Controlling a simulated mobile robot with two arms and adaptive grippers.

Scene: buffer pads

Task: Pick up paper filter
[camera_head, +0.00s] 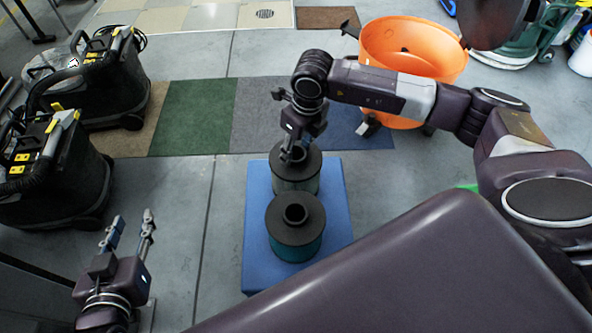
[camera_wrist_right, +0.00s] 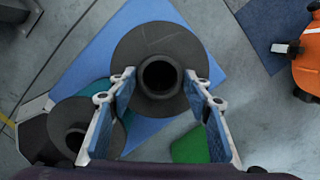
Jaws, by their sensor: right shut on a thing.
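Two round filters with black top caps and raised central collars are at a blue pad (camera_head: 336,215). The far filter (camera_head: 308,183) has a dark grey-green side, and the near filter (camera_head: 295,247) has a teal side. My right gripper (camera_head: 293,152) is at the top of the far filter, shut on its collar. In the right wrist view its fingers lie on both sides of the collar of this filter (camera_wrist_right: 160,35), with the other filter (camera_wrist_right: 60,120) at lower left. I cannot tell whether the held filter touches the pad. My left gripper (camera_head: 133,218) is open and empty at lower left.
Two black cleaning machines (camera_head: 50,165) stand at the left. An orange tub (camera_head: 412,50) stands behind my right arm. Colored mats (camera_head: 193,115) lie beyond the blue pad. Grey floor (camera_head: 180,200) is free between the left machines and the pad.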

